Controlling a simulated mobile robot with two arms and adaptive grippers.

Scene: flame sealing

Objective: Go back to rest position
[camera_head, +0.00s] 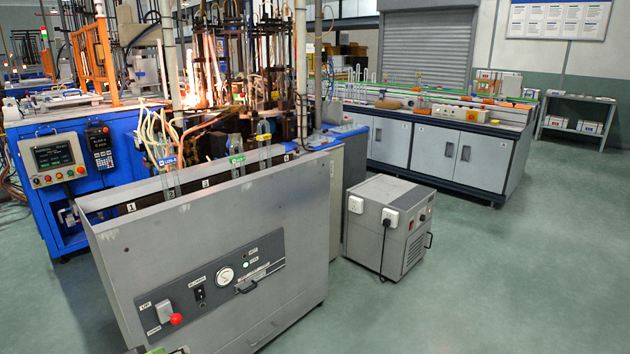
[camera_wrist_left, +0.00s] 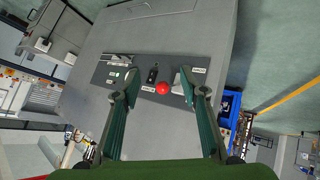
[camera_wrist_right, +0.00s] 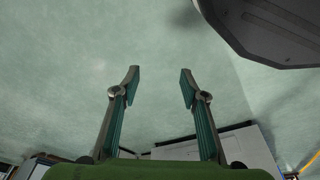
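My left gripper (camera_wrist_left: 156,97) is open and empty in the left wrist view, in front of the control panel of the grey machine. A lever with a red knob (camera_wrist_left: 162,88) appears between its fingertips, apart from them as far as I can tell. In the head view the red knob (camera_head: 176,319) is at the panel's lower left, and only a small part of my left gripper shows at the bottom edge. My right gripper (camera_wrist_right: 158,82) is open and empty over the bare floor in the right wrist view. It is out of the head view.
The grey machine cabinet (camera_head: 215,245) stands close in front. A smaller grey box (camera_head: 388,225) with a cable is at its right. A blue machine (camera_head: 75,200) with a screen is at the left. The green floor (camera_head: 500,270) at the right is clear.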

